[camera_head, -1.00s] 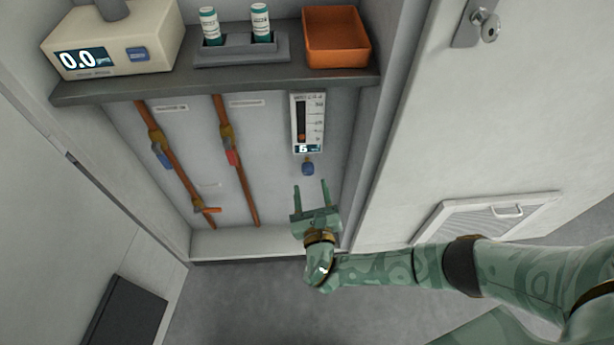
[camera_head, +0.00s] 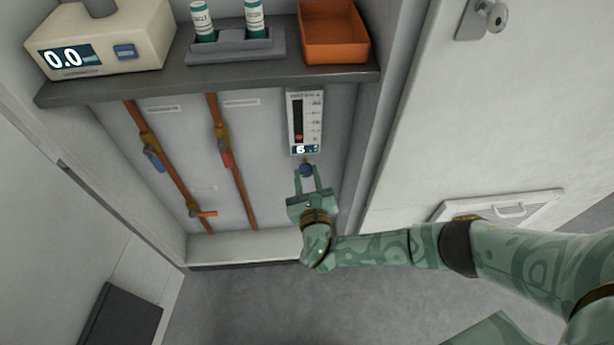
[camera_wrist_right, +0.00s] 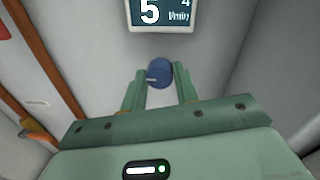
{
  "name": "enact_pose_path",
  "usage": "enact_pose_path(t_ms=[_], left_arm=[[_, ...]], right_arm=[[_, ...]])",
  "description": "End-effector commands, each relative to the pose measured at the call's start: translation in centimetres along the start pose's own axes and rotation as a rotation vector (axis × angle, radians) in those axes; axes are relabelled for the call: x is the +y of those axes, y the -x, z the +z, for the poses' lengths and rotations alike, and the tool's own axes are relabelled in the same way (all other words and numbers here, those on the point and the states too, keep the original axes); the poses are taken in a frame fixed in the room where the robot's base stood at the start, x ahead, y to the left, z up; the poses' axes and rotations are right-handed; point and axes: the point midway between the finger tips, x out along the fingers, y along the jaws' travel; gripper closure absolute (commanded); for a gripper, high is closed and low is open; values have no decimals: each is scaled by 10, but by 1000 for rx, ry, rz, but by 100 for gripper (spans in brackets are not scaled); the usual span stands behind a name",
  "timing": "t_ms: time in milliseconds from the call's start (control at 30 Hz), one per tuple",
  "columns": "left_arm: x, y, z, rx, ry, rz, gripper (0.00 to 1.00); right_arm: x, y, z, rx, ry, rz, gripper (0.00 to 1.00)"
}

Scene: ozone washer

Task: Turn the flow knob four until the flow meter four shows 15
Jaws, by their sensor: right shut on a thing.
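The flow meter (camera_head: 305,122) is a white upright gauge on the back wall below the shelf. Its small display reads 5, and the wrist view also shows a 5 on the display (camera_wrist_right: 160,12) with a small 4 at its upper right. The blue round flow knob (camera_head: 306,170) sits just below the meter. My right gripper (camera_head: 306,178) reaches up from below and is shut on the knob, with one finger on each side. In the right wrist view the knob (camera_wrist_right: 159,74) shows between the fingertips, with a pale mark on its left. My left gripper is not in view.
Two copper pipes with valves, one with a blue handle (camera_head: 154,158) and one with a red handle (camera_head: 226,158), run left of the meter. The grey shelf (camera_head: 215,82) above holds a cream display box (camera_head: 110,40), bottles and an orange tray (camera_head: 333,35).

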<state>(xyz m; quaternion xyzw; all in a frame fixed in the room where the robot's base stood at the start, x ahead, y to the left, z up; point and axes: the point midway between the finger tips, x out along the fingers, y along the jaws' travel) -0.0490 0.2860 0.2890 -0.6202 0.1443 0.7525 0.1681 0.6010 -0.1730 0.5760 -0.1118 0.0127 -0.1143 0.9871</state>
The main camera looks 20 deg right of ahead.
Motion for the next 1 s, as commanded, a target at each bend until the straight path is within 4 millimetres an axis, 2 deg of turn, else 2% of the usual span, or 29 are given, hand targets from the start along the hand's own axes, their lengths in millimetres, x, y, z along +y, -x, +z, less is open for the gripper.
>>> enact_pose_path(t_ms=[267,567,1000], left_arm=[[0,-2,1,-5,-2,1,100],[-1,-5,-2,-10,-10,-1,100],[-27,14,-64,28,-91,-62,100]], right_arm=[[0,1,-2,-1,-79,0,93],[0,2,-5,-9,-312,-4,93],[1,2,-7,-28,-731,-10,93]])
